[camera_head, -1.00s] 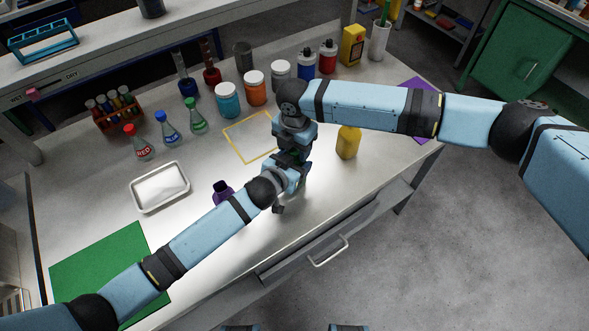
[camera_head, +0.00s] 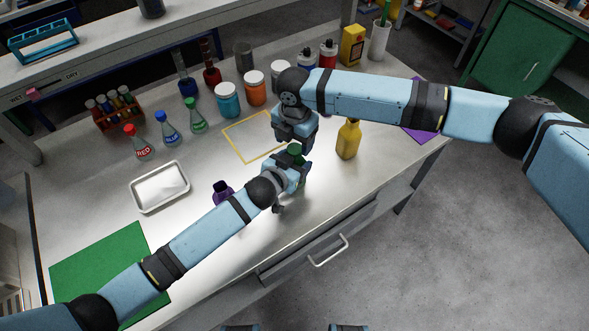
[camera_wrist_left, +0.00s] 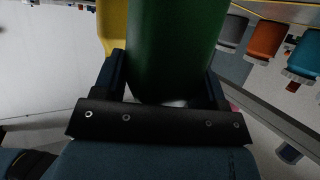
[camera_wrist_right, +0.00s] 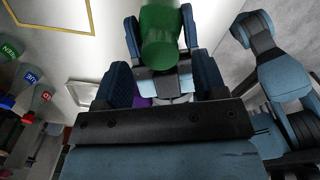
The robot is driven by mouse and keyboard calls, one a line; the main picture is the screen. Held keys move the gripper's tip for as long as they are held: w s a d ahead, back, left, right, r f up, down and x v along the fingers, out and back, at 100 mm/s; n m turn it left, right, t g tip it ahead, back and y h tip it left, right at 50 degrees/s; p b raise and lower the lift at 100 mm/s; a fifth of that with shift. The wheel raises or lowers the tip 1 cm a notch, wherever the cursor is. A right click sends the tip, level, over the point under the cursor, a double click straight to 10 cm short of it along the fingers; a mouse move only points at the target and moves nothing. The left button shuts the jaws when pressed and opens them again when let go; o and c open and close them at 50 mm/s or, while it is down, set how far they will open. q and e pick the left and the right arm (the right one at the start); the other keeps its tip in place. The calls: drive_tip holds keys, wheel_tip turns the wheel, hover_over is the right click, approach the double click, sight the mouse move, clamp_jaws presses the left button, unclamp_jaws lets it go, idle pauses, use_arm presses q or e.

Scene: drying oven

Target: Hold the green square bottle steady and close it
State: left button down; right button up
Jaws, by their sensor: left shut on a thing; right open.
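The green square bottle (camera_wrist_left: 178,45) stands between the fingers of my left gripper (camera_wrist_left: 168,75), which is shut on its body. In the head view my left gripper (camera_head: 294,180) hides most of the bottle. A green cap (camera_head: 297,150) shows at its top, and also in the right wrist view (camera_wrist_right: 162,48). It appears to sit on the bottle; how tightly I cannot tell. My right gripper (camera_wrist_right: 160,65) is open and empty, just above the cap, with its fingers to either side in its wrist view. In the head view my right gripper (camera_head: 296,138) hangs over the bottle.
A yellow square outline (camera_head: 233,144) marks bare table behind. A white tray (camera_head: 134,200), flasks and jars stand further left and back. The table's front edge is near.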

drive_tip(key=shift+r, duration=0.9)
drive_tip(key=o, duration=0.6)
drive_tip(key=shift+c, duration=0.2)
wheel_tip(320, 180, up, 12)
use_arm(q)
drive_tip(key=shift+c, duration=0.5)
unclamp_jaws()
drive_tip(key=v, duration=1.4)
use_arm(e)
drive_tip(key=shift+f, duration=0.25)
use_arm(q)
drive_tip(key=shift+w+f, duration=0.1)
